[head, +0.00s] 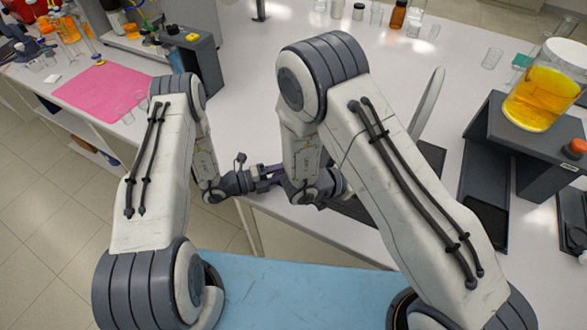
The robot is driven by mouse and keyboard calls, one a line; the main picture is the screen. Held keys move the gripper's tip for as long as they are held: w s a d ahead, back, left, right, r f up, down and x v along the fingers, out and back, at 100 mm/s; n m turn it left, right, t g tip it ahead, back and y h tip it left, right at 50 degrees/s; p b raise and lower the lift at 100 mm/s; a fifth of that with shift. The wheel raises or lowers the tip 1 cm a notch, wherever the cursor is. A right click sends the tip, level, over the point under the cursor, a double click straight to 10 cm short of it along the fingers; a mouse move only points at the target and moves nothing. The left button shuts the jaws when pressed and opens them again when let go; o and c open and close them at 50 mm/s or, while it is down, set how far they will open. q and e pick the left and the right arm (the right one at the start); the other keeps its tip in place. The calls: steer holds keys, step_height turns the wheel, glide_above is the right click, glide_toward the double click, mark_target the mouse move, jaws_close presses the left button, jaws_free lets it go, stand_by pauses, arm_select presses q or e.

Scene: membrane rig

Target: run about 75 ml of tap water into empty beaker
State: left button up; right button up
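A grey curved tap spout (428,103) rises behind my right arm. The dark sink (432,156) below it is mostly hidden by that arm. Another clear glass (492,58) stands at the back right. I cannot tell which is the task's beaker. My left gripper (268,177) points right, close to my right wrist, over the bench's front edge. My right gripper is hidden behind its own arm and wrist. I see no beaker in the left fingers, which are small and partly covered.
A large vessel of yellow liquid (541,92) stands on a dark raised stand (497,128) at the right. Bottles, including an amber one (398,14), line the back. A dark device (195,55) stands at the back left. The bench's middle back (250,50) is clear.

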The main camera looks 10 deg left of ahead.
arm_select(q)
jaws_close()
stand_by(1.4)
